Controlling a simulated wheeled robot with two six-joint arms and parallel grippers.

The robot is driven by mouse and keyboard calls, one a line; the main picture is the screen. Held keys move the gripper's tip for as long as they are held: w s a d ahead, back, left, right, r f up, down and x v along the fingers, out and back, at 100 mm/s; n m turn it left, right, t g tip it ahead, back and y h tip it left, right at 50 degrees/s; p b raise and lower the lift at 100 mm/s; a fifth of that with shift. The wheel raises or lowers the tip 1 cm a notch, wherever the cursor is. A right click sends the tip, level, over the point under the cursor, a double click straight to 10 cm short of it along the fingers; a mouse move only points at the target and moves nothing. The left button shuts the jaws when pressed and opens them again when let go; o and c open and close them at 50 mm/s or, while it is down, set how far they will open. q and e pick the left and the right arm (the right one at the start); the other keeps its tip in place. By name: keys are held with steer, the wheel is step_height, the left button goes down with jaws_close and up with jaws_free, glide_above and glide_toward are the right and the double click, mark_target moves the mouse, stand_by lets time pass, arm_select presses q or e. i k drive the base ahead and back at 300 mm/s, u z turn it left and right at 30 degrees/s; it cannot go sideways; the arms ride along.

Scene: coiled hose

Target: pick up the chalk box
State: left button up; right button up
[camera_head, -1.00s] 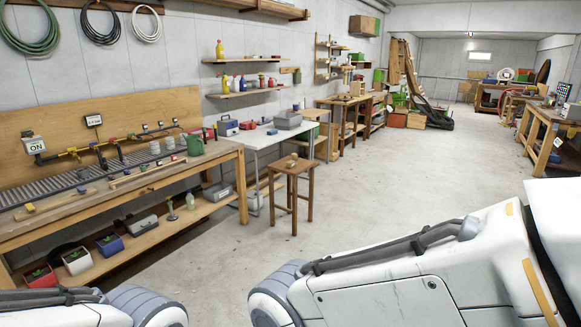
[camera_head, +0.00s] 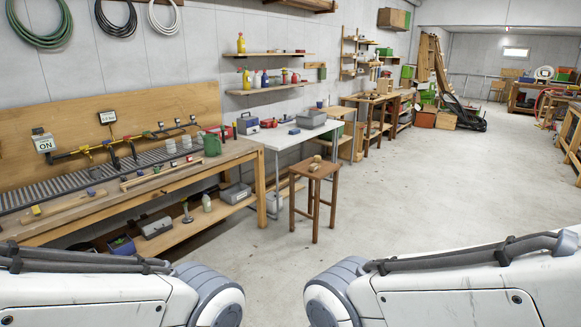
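I cannot pick out a chalk box for certain in the head view. A small tan item (camera_head: 315,163) lies on the wooden stool (camera_head: 313,175), too small to identify. Small boxes and cases stand on the white table (camera_head: 297,135), including a grey box (camera_head: 311,119) and a blue-grey case (camera_head: 247,124). Only white upper parts of my two arms show along the bottom edge. Both grippers are out of view.
A long workbench (camera_head: 232,156) with pipes, gauges and a green can (camera_head: 211,145) runs along the left wall. Its lower shelf (camera_head: 173,239) holds boxes. Coiled hoses hang above, including a green hose (camera_head: 40,43). The concrete floor (camera_head: 430,195) is open at centre and right.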

mark_target(313, 167)
steer(key=z, duration=0.35)
steer(key=i, duration=4.4)
steer(key=u, duration=0.5)
steer(key=i, duration=0.75)
steer(key=u, duration=0.2)
